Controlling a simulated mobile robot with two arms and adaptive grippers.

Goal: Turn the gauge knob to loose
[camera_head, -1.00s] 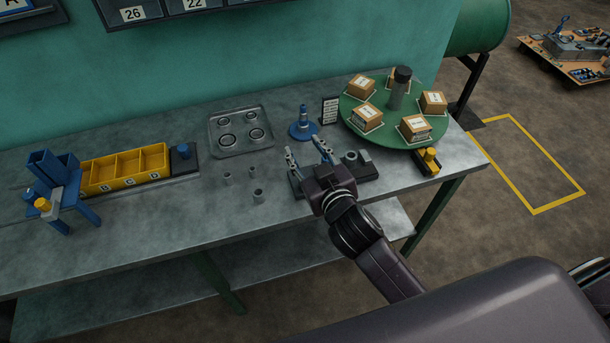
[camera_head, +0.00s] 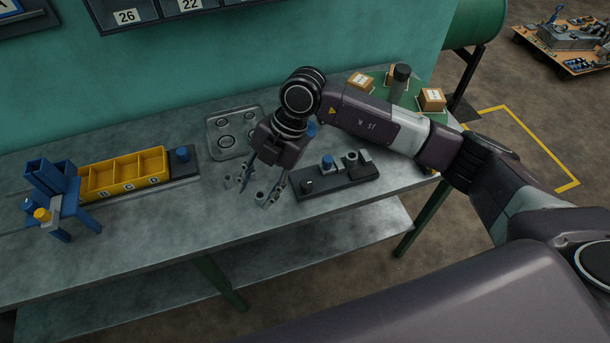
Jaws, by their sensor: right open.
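A dark block (camera_head: 338,180) lies on the bench with a small blue knob (camera_head: 327,162), a grey ring-like cylinder and a short post on it. Another blue knob (camera_head: 183,154) sits on a dark plate at the right end of the yellow bin. I cannot tell which knob is the gauge knob. My right gripper (camera_head: 259,189) is open, pointing down over the bench left of the dark block. Small grey cylinders (camera_head: 261,198) stand at and between its fingers; I cannot tell whether they touch. My left gripper is not in view.
A grey tray with rings (camera_head: 212,150) lies behind my right gripper. A yellow three-part bin (camera_head: 124,174) and a blue fixture (camera_head: 64,195) stand at left. My right arm partly hides the green turntable (camera_head: 381,76) with boxes. The bench front (camera_head: 180,225) is clear.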

